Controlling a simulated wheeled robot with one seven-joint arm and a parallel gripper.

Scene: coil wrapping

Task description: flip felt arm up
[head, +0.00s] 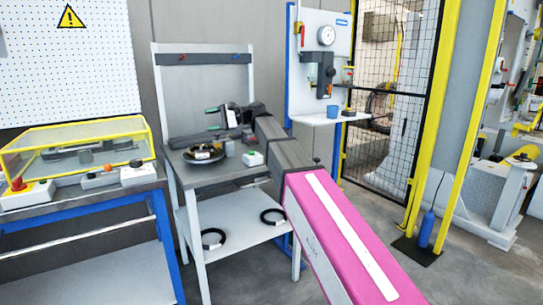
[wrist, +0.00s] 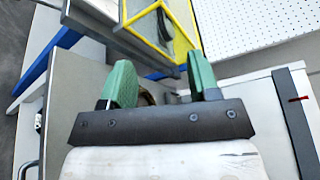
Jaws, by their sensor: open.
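My gripper (head: 213,119) is open, its two green fingertips apart, above the left part of the grey workbench (head: 183,170). In the wrist view the green fingers (wrist: 162,82) stand wide apart, with a small dark and brownish part of something showing between them. On the bench below my gripper lies a black round dish (head: 203,159) with a pale and yellowish piece in its middle. I cannot clearly pick out the felt arm in either view. My own arm hides the right part of the bench.
A small white box with a green button (head: 252,158) stands right of the dish. A yellow-framed clear guard (head: 80,140) stands on the left table. Black rings (head: 213,238) lie on the lower shelf. A gauge stand (head: 318,75) and a blue cup (head: 332,111) are at the back right.

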